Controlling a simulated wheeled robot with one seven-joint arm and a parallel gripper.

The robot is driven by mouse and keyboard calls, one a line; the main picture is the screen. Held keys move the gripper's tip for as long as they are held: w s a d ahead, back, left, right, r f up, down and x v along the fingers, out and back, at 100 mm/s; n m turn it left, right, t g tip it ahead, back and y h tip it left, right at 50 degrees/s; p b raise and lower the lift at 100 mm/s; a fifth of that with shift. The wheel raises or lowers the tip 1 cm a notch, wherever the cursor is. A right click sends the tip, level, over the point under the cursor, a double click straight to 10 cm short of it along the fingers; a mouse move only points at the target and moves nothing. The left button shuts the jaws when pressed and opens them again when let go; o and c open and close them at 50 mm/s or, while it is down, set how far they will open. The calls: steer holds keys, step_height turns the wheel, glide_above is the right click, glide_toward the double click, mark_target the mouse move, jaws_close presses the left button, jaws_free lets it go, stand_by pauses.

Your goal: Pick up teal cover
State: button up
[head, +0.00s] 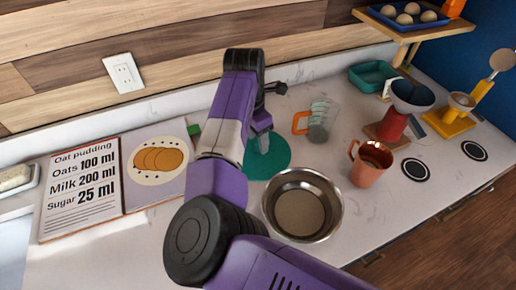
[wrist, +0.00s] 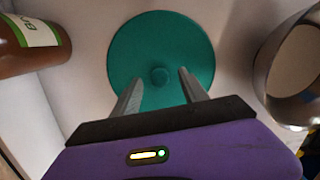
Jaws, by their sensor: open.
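The teal cover (head: 277,158) is a flat round disc lying on the pale counter, partly hidden behind my arm in the head view. In the wrist view the teal cover (wrist: 160,42) shows nearly whole, with a small round knob (wrist: 160,76) near its lower middle. My gripper (wrist: 158,88) is open, with one finger on either side of the knob in that picture. Nothing is between the fingers that I can see held. In the head view my gripper (head: 262,140) is over the cover. I cannot tell the exact height gap.
A steel bowl (head: 303,204) stands close to the cover, in front and right. A brown bottle (wrist: 32,45) is at the left in the wrist view. A measuring jug (head: 318,120) and a copper mug (head: 371,163) stand to the right. A recipe book (head: 115,185) lies left.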

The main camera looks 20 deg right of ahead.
steer(key=shift+d+f, duration=0.1)
steer(key=shift+f, duration=1.05)
jaws_close()
steer(key=shift+w+r, duration=0.1)
steer(key=shift+r, duration=0.05)
step_height(320, 180, up, 20)
steer(key=b, duration=0.4)
